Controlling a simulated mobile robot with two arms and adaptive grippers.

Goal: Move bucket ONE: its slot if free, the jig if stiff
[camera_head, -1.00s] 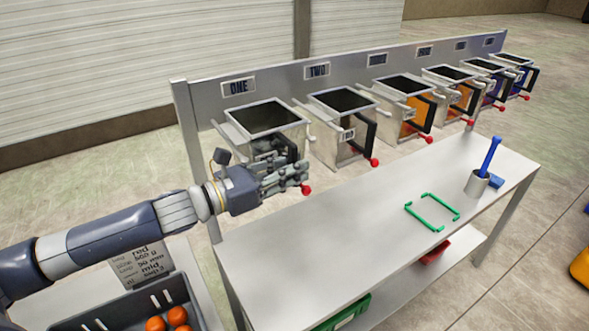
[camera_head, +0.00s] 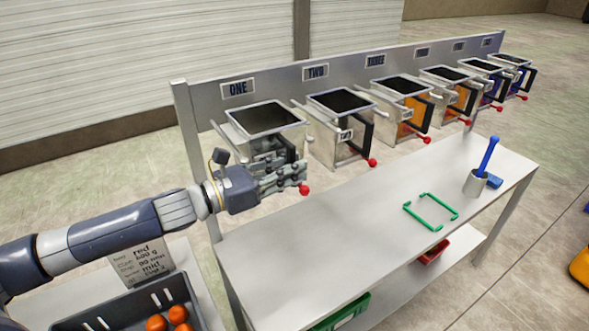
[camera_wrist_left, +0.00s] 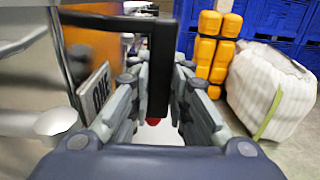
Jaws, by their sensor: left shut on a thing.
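Bucket ONE (camera_head: 268,118) is a grey metal box with an open dark top, at the left end of the rail under the ONE label (camera_head: 238,88). My left gripper (camera_head: 283,177) is at its front and hides part of it. In the left wrist view, the fingers (camera_wrist_left: 154,100) are shut around the bucket's black handle (camera_wrist_left: 161,60), beside its ONE plate (camera_wrist_left: 97,93). A red knob (camera_head: 304,189) shows just past the fingertips. A green bracket frame (camera_head: 432,213), possibly the jig, lies on the bench. My right gripper is not in view.
Bucket TWO (camera_head: 340,103) hangs close to the right, with several more buckets beyond. The grey bench (camera_head: 330,225) is mostly clear at its near end. A cup with a blue-handled tool (camera_head: 487,158) stands farther along it. A crate (camera_head: 125,307) with orange-red balls is at lower left.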

